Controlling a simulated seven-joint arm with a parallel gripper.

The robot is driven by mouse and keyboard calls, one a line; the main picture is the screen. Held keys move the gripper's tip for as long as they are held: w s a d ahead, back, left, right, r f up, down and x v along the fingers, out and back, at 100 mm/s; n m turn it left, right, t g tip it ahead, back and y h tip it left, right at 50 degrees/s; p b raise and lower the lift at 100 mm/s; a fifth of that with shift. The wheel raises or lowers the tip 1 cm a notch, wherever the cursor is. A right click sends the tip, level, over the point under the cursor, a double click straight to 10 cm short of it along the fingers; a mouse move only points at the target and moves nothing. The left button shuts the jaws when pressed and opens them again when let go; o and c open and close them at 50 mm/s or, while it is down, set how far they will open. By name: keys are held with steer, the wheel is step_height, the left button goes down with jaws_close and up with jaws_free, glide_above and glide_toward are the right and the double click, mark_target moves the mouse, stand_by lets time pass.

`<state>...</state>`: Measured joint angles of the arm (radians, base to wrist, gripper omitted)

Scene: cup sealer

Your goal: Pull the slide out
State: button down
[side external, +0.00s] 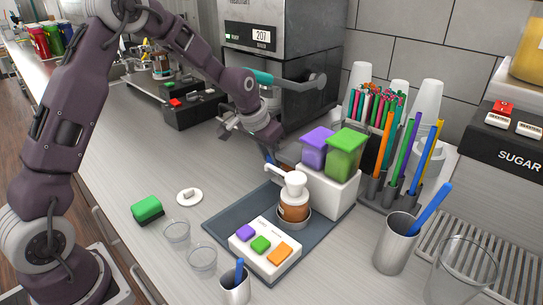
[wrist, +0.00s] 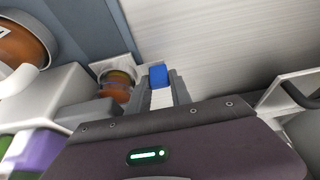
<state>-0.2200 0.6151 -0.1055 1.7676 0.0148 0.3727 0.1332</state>
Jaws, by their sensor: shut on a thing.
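The grey cup sealer (side external: 270,60), with a display reading 207, stands at the back. In the side view the cup is hidden.
A white box (side external: 328,190) with purple and green containers and an amber pump bottle (side external: 294,212) stand on a dark mat (side external: 232,218) close to my gripper. A straw holder (side external: 385,190) is at right. The counter's left middle is mostly clear.

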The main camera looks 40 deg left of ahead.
steer(key=shift+s, duration=0.1)
stand_by(0.4)
steer(key=s, duration=1.8)
steer(key=shift+s, duration=0.15)
steer(key=c, duration=1.4)
jaws_free()
steer(key=shift+c, duration=0.2)
steer(key=shift+v, duration=1.8)
step_height(320, 180, up, 6)
steer(key=shift+r, duration=0.25)
